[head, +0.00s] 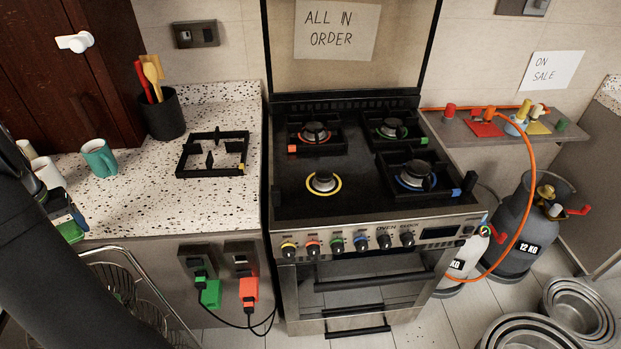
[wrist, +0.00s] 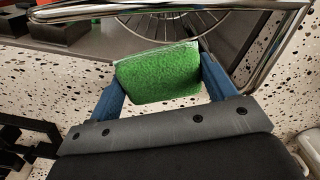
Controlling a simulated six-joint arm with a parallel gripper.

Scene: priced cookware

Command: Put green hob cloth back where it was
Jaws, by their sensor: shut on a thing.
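The green hob cloth (wrist: 158,82) is a thick, bright green pad. It sits between the two blue fingers of my gripper (wrist: 160,80), which is shut on it, in the wrist view. In the head view the cloth (head: 70,231) shows as a small green patch at the left edge, below my gripper (head: 72,217), near the counter's front left. My arm hides part of this area. Speckled worktop and a wire rack (wrist: 190,28) show around the cloth in the wrist view. I cannot tell whether the cloth touches anything beneath it.
A teal mug (head: 98,158), a utensil pot (head: 162,114) and a loose pan grate (head: 212,155) stand on the speckled counter (head: 190,205). The cooker (head: 355,205) stands to the right. A wire rack (head: 110,285) is below the counter's front left. The counter's front middle is clear.

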